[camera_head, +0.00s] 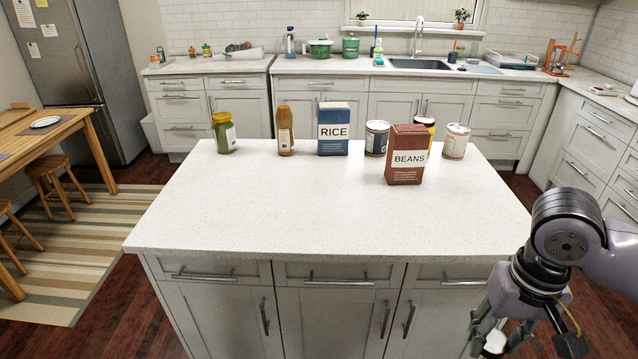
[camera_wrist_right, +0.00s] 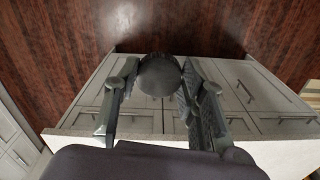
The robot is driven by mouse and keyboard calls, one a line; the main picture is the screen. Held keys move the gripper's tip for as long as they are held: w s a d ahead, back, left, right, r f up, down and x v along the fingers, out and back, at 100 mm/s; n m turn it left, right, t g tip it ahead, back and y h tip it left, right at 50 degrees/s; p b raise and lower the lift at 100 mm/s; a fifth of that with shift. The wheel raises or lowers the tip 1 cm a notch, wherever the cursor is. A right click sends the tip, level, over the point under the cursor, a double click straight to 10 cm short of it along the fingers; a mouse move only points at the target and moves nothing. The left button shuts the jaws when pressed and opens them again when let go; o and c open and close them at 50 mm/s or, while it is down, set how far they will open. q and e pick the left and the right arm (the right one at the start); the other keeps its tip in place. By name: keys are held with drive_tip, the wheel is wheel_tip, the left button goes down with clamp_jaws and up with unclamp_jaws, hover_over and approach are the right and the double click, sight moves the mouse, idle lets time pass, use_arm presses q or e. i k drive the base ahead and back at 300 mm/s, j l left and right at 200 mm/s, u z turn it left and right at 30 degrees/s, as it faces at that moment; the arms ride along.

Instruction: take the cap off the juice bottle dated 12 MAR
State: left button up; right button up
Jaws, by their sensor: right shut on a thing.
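My right gripper (camera_head: 492,340) hangs low at the right, beside the island's front right corner. In the right wrist view its fingers close on both sides of a dark round thing (camera_wrist_right: 160,76). I cannot tell whether this is a cap or the top of a bottle. A whitish bit shows between the fingers in the head view. An amber-brown bottle (camera_head: 285,132) with a side label stands upright at the island's back left. No date can be read. My left gripper is not in view.
On the white island top (camera_head: 300,205) stand a green jar with yellow lid (camera_head: 224,134), a RICE box (camera_head: 333,130), a BEANS box (camera_head: 405,157) and several cans. The front half is clear. Drawers and handles line the island's front.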

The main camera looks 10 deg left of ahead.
sight(284, 116)
drive_tip(key=i+l+u, duration=0.1)
drive_tip(key=i+u, duration=0.2)
drive_tip(key=u, duration=0.15)
drive_tip(key=i+l+u, duration=0.2)
drive_tip(key=u, duration=0.3)
drive_tip(key=i+l+u, duration=0.15)
drive_tip(key=i+l, duration=0.65)
drive_tip(key=l, duration=0.15)
